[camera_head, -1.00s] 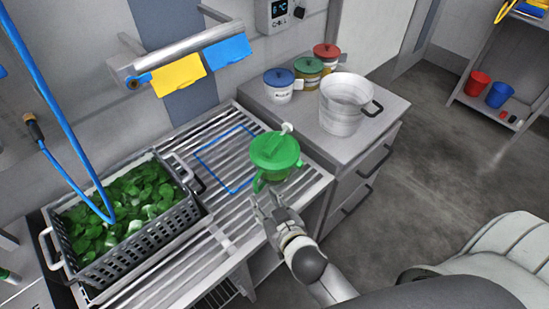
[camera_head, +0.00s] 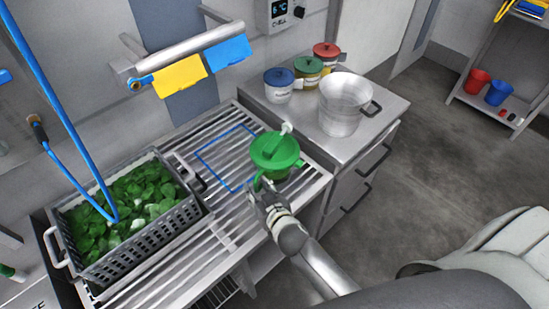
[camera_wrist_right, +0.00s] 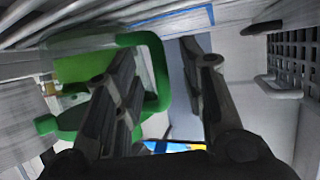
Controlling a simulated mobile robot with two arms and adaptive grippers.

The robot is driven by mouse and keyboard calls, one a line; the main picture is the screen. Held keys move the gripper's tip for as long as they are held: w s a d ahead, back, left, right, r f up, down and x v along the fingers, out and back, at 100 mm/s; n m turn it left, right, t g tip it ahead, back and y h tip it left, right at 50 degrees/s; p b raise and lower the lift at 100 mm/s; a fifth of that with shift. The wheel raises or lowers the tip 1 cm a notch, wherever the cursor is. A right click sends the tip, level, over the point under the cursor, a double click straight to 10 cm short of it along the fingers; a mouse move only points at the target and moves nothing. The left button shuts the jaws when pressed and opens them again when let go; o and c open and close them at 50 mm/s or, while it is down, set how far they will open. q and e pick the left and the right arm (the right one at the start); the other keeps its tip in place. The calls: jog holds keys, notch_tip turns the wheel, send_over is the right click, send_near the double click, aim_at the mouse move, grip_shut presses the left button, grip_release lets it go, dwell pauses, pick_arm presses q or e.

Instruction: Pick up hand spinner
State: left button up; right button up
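The green hand spinner (camera_head: 276,151), with a lid and a pale crank knob on top, stands upright on the slatted steel drainboard (camera_head: 222,222). My right gripper (camera_head: 259,191) is at its near side, by the green handle. In the right wrist view the spinner's green body (camera_wrist_right: 82,68) and its looped handle (camera_wrist_right: 160,72) show close up. The two dark fingers of the right gripper (camera_wrist_right: 165,88) are apart, with the handle's bar between them; one finger overlaps the loop. Contact with the handle cannot be told. My left gripper is not in view.
A grey crate (camera_head: 150,236) of leafy greens stands left on the drainboard. A steel pot (camera_head: 341,117) and several lidded jars (camera_head: 278,88) stand on the counter at right. A blue hose (camera_head: 62,92) hangs at left.

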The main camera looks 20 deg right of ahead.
grip_shut()
jog(key=shift+w+r, duration=0.1)
dwell(0.4)
jog(key=shift+r, duration=0.15)
